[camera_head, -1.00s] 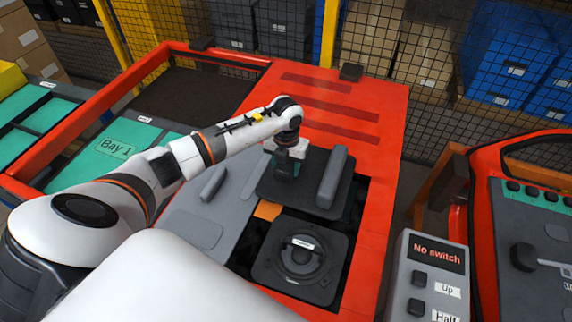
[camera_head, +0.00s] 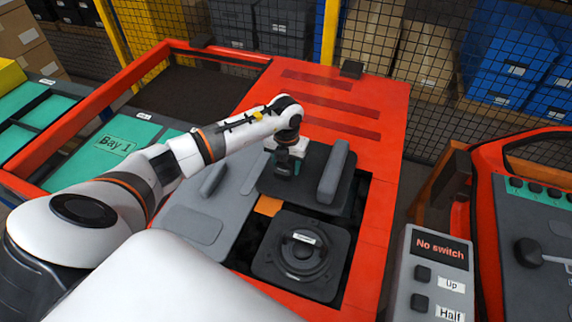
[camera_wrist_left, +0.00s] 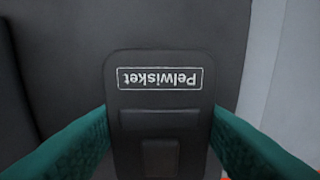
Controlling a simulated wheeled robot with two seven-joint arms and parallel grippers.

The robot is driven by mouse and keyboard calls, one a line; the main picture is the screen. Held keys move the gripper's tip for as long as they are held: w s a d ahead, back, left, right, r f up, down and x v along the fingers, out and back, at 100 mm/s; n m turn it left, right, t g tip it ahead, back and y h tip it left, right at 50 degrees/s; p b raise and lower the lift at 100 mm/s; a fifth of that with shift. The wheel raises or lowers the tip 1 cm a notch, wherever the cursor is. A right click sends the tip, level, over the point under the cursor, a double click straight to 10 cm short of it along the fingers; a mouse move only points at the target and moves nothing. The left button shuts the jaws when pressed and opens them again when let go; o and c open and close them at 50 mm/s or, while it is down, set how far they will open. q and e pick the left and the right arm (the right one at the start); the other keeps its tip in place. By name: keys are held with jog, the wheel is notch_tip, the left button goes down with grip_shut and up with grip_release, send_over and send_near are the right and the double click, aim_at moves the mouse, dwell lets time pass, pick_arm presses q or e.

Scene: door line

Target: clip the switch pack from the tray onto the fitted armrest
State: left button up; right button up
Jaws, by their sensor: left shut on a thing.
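My left gripper (camera_head: 288,168) points down over the left part of the dark armrest panel (camera_head: 308,198), which has a raised grey bar (camera_head: 334,172) along its right side. In the left wrist view, its teal fingers (camera_wrist_left: 160,135) are shut on both sides of a dark switch pack (camera_wrist_left: 160,112). The pack's "Pelwisket" label reads upside down. A dark surface lies close behind the pack; I cannot tell whether they touch. In the head view the pack is mostly hidden by the gripper. The right gripper is not in view.
A round speaker unit (camera_head: 302,254) sits in front of the panel. A grey panel (camera_head: 195,226) lies left. The red frame (camera_head: 375,215) surrounds them. A teal "Bay 1" tray (camera_head: 115,150) is at left. A grey box (camera_head: 436,280) at right displays "No switch".

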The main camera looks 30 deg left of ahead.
pick_arm(q)
jog(key=shift+s+d+f, duration=0.15)
jog(key=shift+s+f, duration=0.1)
jog(key=shift+f, duration=0.2)
jog(key=shift+s+d+f, duration=0.1)
jog(key=shift+s+f, duration=0.15)
jog(key=shift+f, duration=0.2)
jog(key=shift+c, duration=0.6)
jog(key=o, duration=1.2)
jog(key=shift+o, duration=0.9)
jog(key=shift+w+r+b, duration=0.15)
jog(key=shift+r+b, duration=0.15)
jog(key=shift+r, duration=0.1)
jog(key=r, duration=0.2)
jog(key=w+r+b, duration=0.1)
jog(key=r, duration=0.1)
jog(key=shift+a+r, duration=0.2)
jog(key=shift+r, duration=0.2)
notch_tip(320, 180, up, 8)
jog(key=b, duration=0.1)
jog(key=shift+s, duration=0.35)
jog(key=shift+r, duration=0.15)
